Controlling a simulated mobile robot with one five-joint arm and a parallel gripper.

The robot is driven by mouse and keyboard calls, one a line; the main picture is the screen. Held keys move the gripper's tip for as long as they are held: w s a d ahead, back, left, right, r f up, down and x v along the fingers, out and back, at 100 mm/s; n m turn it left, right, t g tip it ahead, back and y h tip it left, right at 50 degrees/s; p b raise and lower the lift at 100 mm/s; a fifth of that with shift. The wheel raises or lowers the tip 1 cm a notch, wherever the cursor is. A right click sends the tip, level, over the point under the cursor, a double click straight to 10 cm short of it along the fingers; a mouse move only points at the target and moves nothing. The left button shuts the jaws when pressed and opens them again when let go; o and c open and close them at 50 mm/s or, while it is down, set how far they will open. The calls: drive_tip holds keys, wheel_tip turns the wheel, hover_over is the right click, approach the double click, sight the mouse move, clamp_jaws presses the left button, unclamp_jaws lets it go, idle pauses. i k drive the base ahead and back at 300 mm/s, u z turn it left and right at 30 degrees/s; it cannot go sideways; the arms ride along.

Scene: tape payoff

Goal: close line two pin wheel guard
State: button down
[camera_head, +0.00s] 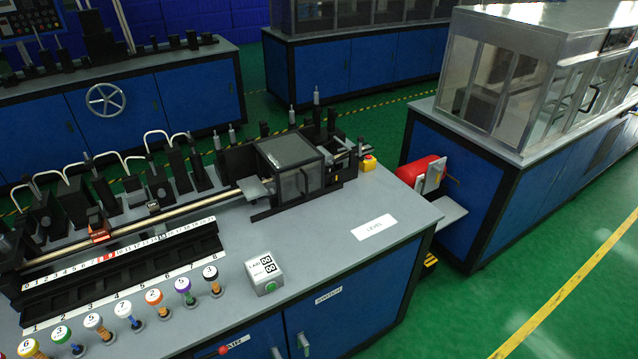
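A black-framed box with a grey top and dark see-through sides (298,180) stands at the right part of the near grey bench (345,262). It looks like a machine guard. No label on it names a line or a pin wheel, and I cannot tell whether it is fully shut. A small grey plate (254,188) sticks out at its left side. My gripper is not in view.
Numbered round-topped knobs (153,297) stand along the bench front, beside a small grey box with a green button (264,274). A yellow block with a red button (369,162) sits right of the guard. A glass-walled machine (497,80) stands at right. Green floor (535,265) is clear.

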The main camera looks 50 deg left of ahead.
sight(298, 165)
drive_tip(key=u, duration=3.05)
